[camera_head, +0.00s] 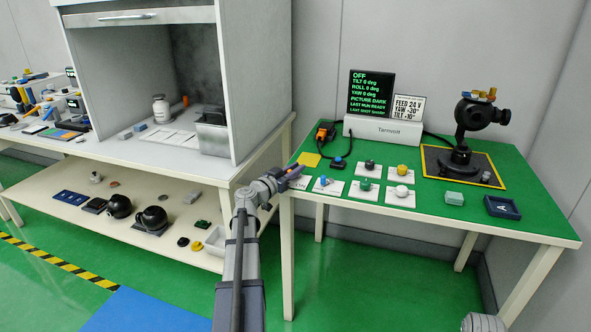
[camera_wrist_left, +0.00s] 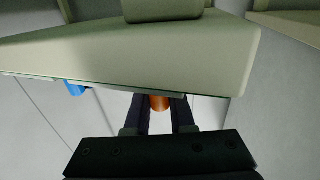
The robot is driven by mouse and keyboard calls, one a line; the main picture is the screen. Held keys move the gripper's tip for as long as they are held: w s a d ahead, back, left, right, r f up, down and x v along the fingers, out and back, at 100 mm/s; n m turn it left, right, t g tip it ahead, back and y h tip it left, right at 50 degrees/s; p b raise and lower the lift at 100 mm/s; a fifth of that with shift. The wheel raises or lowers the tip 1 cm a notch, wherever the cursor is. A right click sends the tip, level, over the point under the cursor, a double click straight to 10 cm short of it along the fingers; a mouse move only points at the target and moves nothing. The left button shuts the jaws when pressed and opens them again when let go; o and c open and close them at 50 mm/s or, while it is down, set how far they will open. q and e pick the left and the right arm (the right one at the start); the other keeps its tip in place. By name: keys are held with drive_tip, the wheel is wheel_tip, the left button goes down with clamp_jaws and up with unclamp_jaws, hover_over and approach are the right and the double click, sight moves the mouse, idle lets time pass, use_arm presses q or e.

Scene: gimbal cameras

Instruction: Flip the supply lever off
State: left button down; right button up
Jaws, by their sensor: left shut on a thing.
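My left gripper (camera_head: 291,172) is at the left edge of the green-topped table (camera_head: 462,219). In the left wrist view its dark fingers (camera_wrist_left: 161,116) are shut on an orange round-ended piece (camera_wrist_left: 160,102), just below a pale edge. I cannot tell for sure that this piece is the supply lever; its far end is hidden. Pale cards on the table carry a blue control (camera_head: 324,181), a black knob (camera_head: 369,163), a yellow knob (camera_head: 402,169), a green knob (camera_head: 365,184) and a white knob (camera_head: 402,190). The black display (camera_head: 371,94) reads OFF at the top. My right gripper is not in view.
A black gimbal camera (camera_head: 468,125) stands on a yellow-edged mat at the right. A dark tray (camera_head: 502,207) lies at the front right. A pale bench with a hood (camera_head: 150,60) stands close on the left.

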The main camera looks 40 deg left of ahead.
use_arm(q)
drive_tip(key=c, duration=0.8)
unclamp_jaws()
drive_tip(key=shift+o, duration=0.2)
drive_tip(key=shift+s, duration=0.1)
drive_tip(key=s, duration=0.7)
drive_tip(key=shift+s, duration=0.3)
